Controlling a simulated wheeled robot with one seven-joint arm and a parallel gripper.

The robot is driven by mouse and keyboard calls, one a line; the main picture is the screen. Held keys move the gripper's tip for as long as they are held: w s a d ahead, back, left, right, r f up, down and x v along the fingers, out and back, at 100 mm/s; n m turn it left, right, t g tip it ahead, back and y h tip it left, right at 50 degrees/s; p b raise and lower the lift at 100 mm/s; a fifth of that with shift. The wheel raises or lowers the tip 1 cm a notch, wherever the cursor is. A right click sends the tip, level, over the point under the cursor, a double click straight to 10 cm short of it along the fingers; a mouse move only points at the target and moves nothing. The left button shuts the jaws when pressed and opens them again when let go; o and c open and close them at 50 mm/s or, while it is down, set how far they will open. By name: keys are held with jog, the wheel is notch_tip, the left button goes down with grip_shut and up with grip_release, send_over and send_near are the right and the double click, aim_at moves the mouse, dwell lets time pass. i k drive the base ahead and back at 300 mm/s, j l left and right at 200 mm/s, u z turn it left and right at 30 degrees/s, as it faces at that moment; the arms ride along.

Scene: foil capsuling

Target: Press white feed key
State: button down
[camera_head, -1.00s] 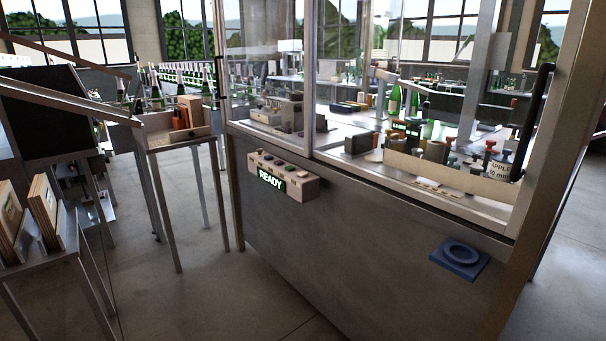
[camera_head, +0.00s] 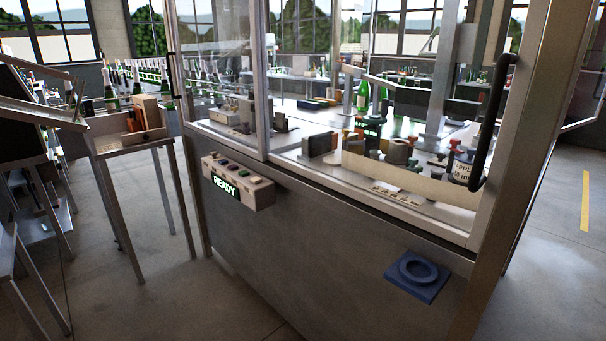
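A beige control box (camera_head: 238,181) is fixed to the front of the grey machine cabinet, below the window sill. Its lit display (camera_head: 225,186) reads READY in green-white letters. Several small keys sit in a row on its sloped top. A pale key (camera_head: 255,180) is at the right end of the row; at this size I cannot tell for sure which key is white. Nothing touches the keys. My gripper is not in view.
The glazed machine enclosure (camera_head: 262,80) has a dark vertical handle (camera_head: 492,120) at right. A blue plate with a ring (camera_head: 417,275) juts from the cabinet front. A metal stand with a wooden box (camera_head: 137,130) is at left. Open floor lies lower left.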

aim_at(256, 180)
jog(key=i+j+z, duration=0.55)
jog(key=j+z, duration=0.2)
jog(key=i+j, duration=0.15)
jog(key=j, duration=0.2)
jog(key=i+j, duration=0.15)
jog(key=j, duration=0.15)
jog(key=i+j+z, duration=0.1)
jog(key=j, duration=0.25)
jog(key=i+j, duration=0.15)
jog(key=j, duration=0.15)
jog(key=i+j, duration=0.15)
jog(key=j, duration=0.2)
jog(key=z, duration=0.05)
